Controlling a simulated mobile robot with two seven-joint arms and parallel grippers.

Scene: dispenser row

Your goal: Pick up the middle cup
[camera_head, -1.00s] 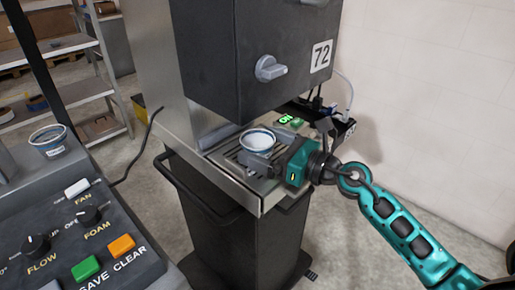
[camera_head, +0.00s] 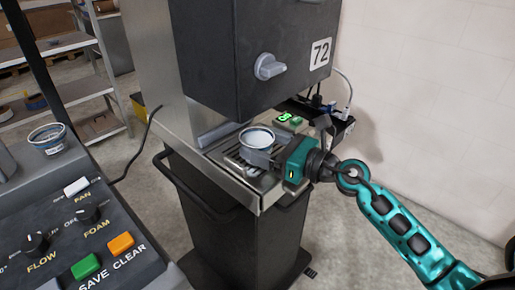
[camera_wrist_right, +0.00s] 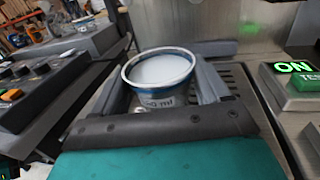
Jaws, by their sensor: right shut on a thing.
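A white cup with a blue rim band (camera_head: 257,140) is at the dispenser, over its slotted drip tray (camera_head: 232,154). In the right wrist view the cup (camera_wrist_right: 160,98) sits between the two grey fingers, with printed text on its side. My right gripper (camera_head: 262,157) is shut on it from the right. The cup looks upright. I cannot tell whether its base touches the tray. A second, similar cup (camera_head: 47,139) stands on the grey counter at the left. My left gripper is not in view.
The dark dispenser body marked 72 (camera_head: 250,55) hangs close above the held cup. A lit green ON box (camera_head: 290,121) is just behind it to the right. A control panel (camera_head: 75,235) fills the lower left. The floor at the right is clear.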

